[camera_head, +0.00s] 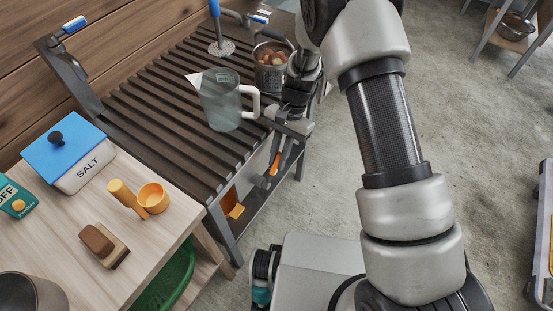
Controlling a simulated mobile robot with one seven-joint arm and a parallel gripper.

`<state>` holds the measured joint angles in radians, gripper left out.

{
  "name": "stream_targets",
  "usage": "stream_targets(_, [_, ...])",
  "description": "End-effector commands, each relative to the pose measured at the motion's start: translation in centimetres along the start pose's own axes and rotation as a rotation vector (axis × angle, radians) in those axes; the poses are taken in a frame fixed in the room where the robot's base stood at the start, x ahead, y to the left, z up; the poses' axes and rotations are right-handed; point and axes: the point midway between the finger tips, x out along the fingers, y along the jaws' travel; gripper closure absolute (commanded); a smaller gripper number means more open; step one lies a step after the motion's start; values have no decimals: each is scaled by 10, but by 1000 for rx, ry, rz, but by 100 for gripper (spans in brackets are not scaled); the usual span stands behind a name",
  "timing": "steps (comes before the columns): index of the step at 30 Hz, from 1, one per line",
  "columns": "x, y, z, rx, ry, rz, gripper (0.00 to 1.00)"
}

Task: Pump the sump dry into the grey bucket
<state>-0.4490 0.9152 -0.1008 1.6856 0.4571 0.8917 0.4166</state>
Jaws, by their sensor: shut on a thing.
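My gripper (288,127) is at the right edge of a dark slatted bench (150,110), just right of a clear pitcher's handle. It is shut on what looks like a narrow grey and orange piece (274,163) hanging below it; its full shape is hard to tell. No sump or pump can be made out. A grey metal pail (268,78) holding brown round things stands on the bench behind the gripper; I cannot tell if it is the grey bucket.
The pitcher (222,103) stands upright on the slats. A blue-handled masher (217,30) is behind it. Concrete floor (470,110) is open at right.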

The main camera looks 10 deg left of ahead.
Motion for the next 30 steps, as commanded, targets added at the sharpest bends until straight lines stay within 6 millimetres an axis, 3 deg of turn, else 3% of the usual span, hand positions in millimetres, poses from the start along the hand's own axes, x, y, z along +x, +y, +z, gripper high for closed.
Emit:
stream_targets(7, [1, 0, 1, -1, -2, 1, 100])
stream_targets(8, [1, 0, 1, -1, -2, 1, 81])
stream_targets(11, [1, 0, 1, -1, -1, 1, 67])
stream_targets(22, [-6, 0, 0, 0, 2, -1, 67])
stream_targets(26, [-26, -1, 0, -2, 5, -3, 67])
stream_targets(30, [-59, -1, 0, 0, 5, -3, 67])
